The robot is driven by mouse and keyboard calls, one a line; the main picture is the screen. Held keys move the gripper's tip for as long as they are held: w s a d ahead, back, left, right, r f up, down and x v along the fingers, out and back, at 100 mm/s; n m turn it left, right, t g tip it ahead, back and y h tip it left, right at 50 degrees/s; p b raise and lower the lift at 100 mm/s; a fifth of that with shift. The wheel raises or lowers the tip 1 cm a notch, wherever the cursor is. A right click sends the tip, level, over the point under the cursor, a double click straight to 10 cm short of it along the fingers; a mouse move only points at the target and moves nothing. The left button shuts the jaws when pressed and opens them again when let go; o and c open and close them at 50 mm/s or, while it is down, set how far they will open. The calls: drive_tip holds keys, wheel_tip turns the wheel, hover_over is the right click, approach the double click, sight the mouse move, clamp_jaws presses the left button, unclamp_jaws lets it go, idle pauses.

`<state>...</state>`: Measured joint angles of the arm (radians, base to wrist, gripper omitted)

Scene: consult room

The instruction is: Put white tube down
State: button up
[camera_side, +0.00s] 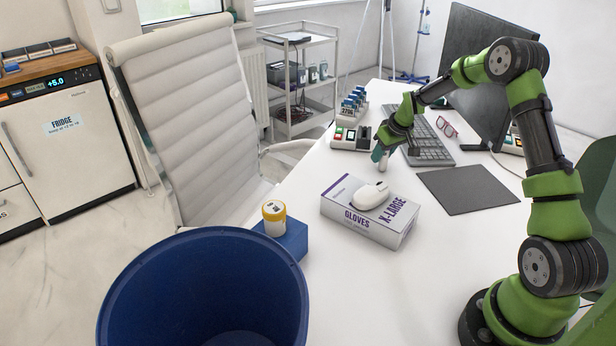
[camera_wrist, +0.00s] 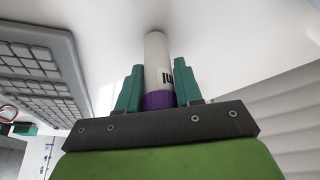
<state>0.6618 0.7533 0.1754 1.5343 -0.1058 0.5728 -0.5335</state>
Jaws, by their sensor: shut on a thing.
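My gripper (camera_side: 381,144) is above the white desk (camera_side: 310,243), left of the keyboard (camera_side: 428,143). In the wrist view, my gripper (camera_wrist: 160,84) is shut on a white tube (camera_wrist: 157,52) with a purple cap and dark print on its side. The fingers hold it at the cap end. The white end points away from my gripper. In the side view, the tube (camera_side: 379,156) shows small below the fingers, close to the desk top. I cannot tell whether it touches the desk.
A glove box (camera_side: 365,226) with a white mouse (camera_side: 371,195) on it stands in front. A yellow-lidded jar (camera_side: 273,217) sits on a blue block (camera_side: 290,242). A rack of vials (camera_side: 352,105) and a small device (camera_side: 350,138) are behind. A dark mat (camera_side: 466,190) lies right.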

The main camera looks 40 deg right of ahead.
drive_tip(key=o, duration=1)
drive_tip(key=shift+f, duration=0.1)
drive_tip(key=d+v, duration=0.1)
drive_tip(key=v, duration=1.1)
drive_tip(key=s+a+r, duration=0.3)
drive_tip(key=a+r, duration=0.4)
drive_tip(key=a, duration=0.4)
drive_tip(key=s+a+r+t+y, duration=0.1)
drive_tip(key=s+a, duration=0.5)
drive_tip(key=s+a+r+m+t+y, duration=0.1)
drive_tip(key=s+a, duration=0.5)
drive_tip(key=s+a+r, duration=0.1)
drive_tip(key=s+a, duration=0.5)
drive_tip(key=shift+a+r+m+t+y, duration=0.3)
drive_tip(key=shift+a+t+y, duration=0.1)
